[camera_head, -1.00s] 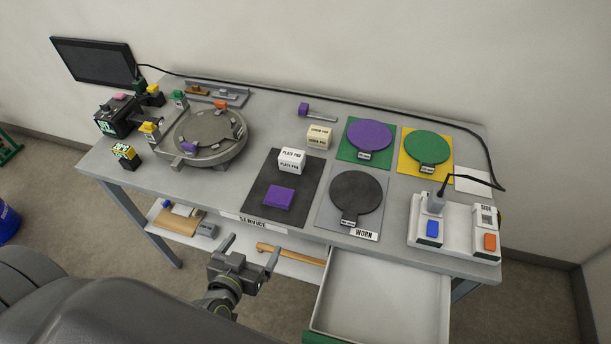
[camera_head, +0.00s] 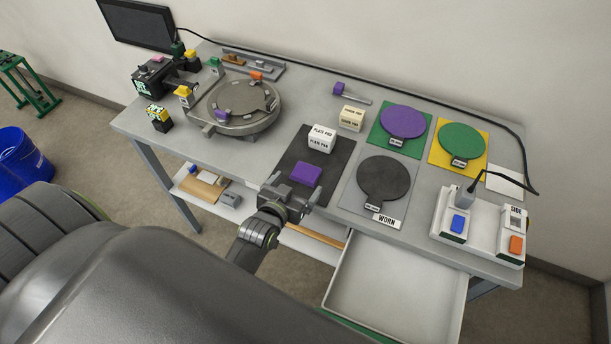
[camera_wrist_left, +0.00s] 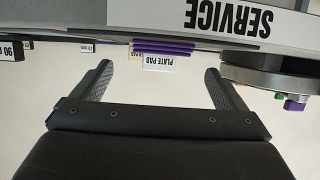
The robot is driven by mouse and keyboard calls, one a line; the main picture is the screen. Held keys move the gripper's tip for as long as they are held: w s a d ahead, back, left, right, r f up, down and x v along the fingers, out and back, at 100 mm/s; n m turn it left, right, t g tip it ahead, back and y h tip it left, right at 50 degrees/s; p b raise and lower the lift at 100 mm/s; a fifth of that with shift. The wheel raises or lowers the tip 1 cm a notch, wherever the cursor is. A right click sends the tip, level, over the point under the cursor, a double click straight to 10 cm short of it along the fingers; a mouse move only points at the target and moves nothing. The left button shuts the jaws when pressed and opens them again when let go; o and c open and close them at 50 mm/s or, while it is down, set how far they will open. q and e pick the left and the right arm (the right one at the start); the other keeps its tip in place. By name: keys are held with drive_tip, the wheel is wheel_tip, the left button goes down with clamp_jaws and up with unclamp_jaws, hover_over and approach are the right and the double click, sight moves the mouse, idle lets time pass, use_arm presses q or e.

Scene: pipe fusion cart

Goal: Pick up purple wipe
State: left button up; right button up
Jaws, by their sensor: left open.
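The purple wipe (camera_head: 306,173) is a flat folded purple square lying on the dark service mat (camera_head: 290,160) near the bench's front edge. My left gripper (camera_head: 297,186) is open and empty at the front edge, just in front of the wipe, with a finger toward each side of it. In the left wrist view, which appears upside down, the wipe (camera_wrist_left: 163,47) shows edge-on as thin purple layers, ahead of and between the open fingers (camera_wrist_left: 158,72). My right gripper is not in view.
A white plate pad block (camera_head: 321,138) stands on the mat just behind the wipe. A round grey fixture (camera_head: 235,105) is to the left; a dark disc on the worn mat (camera_head: 388,221) is to the right. An open drawer (camera_head: 395,285) juts out at front right.

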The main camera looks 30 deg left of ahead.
sight(305, 173)
use_arm(q)
drive_tip(key=shift+w+f+b, duration=0.3)
drive_tip(key=shift+w+b, duration=0.1)
drive_tip(key=shift+b, duration=0.1)
drive_tip(key=b+x, duration=0.3)
drive_tip(key=shift+w+a+f, duration=0.2)
drive_tip(key=shift+w+f, duration=0.05)
drive_tip(key=shift+w, duration=0.35)
drive_tip(key=shift+r, duration=0.1)
drive_tip(key=shift+c, duration=0.4)
drive_tip(key=c, duration=1)
